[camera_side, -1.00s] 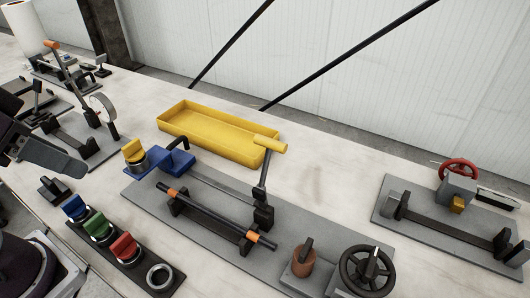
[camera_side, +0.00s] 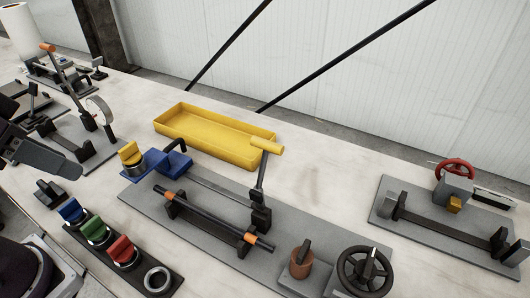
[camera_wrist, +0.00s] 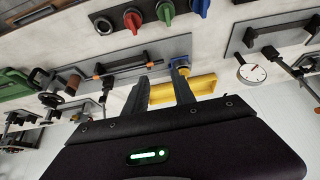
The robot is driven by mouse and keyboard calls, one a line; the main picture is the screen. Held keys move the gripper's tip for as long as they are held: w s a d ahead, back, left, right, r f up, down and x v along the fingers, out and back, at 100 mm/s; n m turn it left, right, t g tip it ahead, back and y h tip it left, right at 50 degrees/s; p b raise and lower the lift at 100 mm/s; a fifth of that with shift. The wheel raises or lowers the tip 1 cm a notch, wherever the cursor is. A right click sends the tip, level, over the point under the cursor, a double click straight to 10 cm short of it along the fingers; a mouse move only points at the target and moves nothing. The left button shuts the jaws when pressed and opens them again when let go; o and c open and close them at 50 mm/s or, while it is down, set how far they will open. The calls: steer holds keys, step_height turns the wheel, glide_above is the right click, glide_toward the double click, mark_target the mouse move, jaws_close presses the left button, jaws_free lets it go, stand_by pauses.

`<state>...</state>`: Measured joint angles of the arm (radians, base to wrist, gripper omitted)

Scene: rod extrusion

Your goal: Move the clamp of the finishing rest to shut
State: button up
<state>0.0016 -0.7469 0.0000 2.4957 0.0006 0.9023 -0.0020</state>
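No label marks the finishing rest, so I cannot tell which bench fixture it is. The middle fixture (camera_side: 215,232) carries a black rod (camera_side: 208,216) with orange bands on two supports. Beside it a clamp lever with a yellow handle (camera_side: 266,147) stands up, tilted slightly. The left fixture (camera_side: 92,153) has a dial gauge and a long lever with an orange end (camera_side: 47,47), leaning up and left. The right fixture (camera_side: 450,238) has a red handwheel (camera_side: 455,168). My gripper (camera_wrist: 160,72) has its fingers apart with nothing between them, above the bench.
A yellow tray (camera_side: 165,127) lies behind the middle fixture. A panel with blue, green and red knobs (camera_side: 122,250) and a round ring stands in front. A black handwheel (camera_side: 365,270) is at the front right. Bare bench shows between the tray and right fixture.

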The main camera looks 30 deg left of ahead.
steer(key=shift+g, duration=0.3)
steer(key=w+r, duration=0.1)
steer(key=w, duration=0.1)
steer(key=w+d+r, duration=0.1)
steer(key=r, duration=0.1)
steer(key=w+d+r, duration=0.1)
steer(key=w+r, duration=0.1)
steer(key=shift+w+r, duration=0.2)
steer(key=shift+w, duration=0.1)
jaws_close()
steer(key=w+d+r+g, duration=0.1)
steer(key=w+d+r, duration=0.15)
steer(key=w, duration=0.25)
steer(key=w+d+r, duration=0.2)
steer(key=w+d, duration=0.2)
steer(key=w, duration=0.1)
steer(key=w+d+f, duration=0.2)
steer(key=w+d, duration=0.6)
steer(key=d, duration=0.5)
steer(key=s+x, duration=0.1)
steer(key=x, duration=0.9)
steer(key=s, duration=0.3)
steer(key=shift+s+d+r+g, duration=0.1)
steer(key=shift+s+r+g, duration=0.15)
steer(key=shift+s+g, duration=0.15)
